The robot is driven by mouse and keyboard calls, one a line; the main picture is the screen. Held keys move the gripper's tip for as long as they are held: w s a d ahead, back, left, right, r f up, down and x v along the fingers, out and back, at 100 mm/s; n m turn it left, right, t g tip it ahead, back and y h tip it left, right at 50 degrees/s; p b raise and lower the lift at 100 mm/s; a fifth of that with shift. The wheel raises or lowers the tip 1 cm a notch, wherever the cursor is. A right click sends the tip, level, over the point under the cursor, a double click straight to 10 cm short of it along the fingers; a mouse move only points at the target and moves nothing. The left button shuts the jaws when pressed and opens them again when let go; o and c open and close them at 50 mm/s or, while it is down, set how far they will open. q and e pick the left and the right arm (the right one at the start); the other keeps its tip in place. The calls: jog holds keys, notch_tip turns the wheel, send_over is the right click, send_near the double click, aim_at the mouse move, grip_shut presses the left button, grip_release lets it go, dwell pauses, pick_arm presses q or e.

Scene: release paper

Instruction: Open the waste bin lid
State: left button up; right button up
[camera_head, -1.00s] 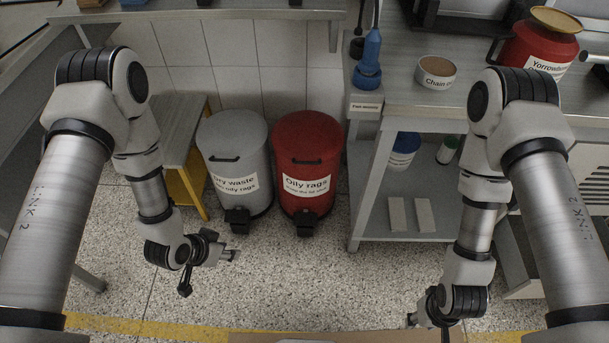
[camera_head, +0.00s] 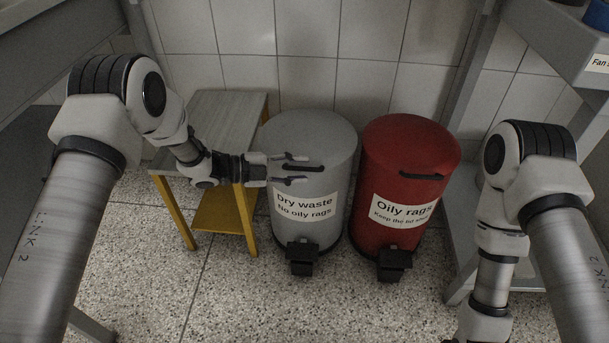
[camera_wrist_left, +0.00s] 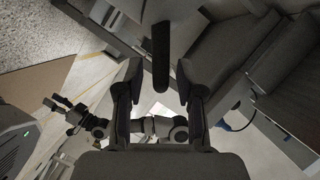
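The grey waste bin (camera_head: 333,133), labelled "Dry waste", stands upright with its round lid down. A dark handle (camera_head: 303,168) is on its front, just above the label. My left gripper (camera_head: 297,169) is open, with one finger above and one below this handle. In the left wrist view a dark bar (camera_wrist_left: 161,57) lies between the two open fingertips with gaps on both sides. The red bin (camera_head: 408,150), labelled "Oily rags", stands beside it, lid down. My right gripper is outside the head view; it shows small in the left wrist view (camera_wrist_left: 56,102), fingers apart.
A small grey-topped stool with yellow legs (camera_head: 175,210) stands left of the grey bin, under my left forearm. Foot pedals (camera_head: 302,257) jut from the bins' fronts. A tiled wall (camera_head: 300,60) is behind. The speckled floor in front (camera_head: 290,310) is clear.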

pick_arm(q)
jog(key=shift+x, duration=0.8)
grip_shut()
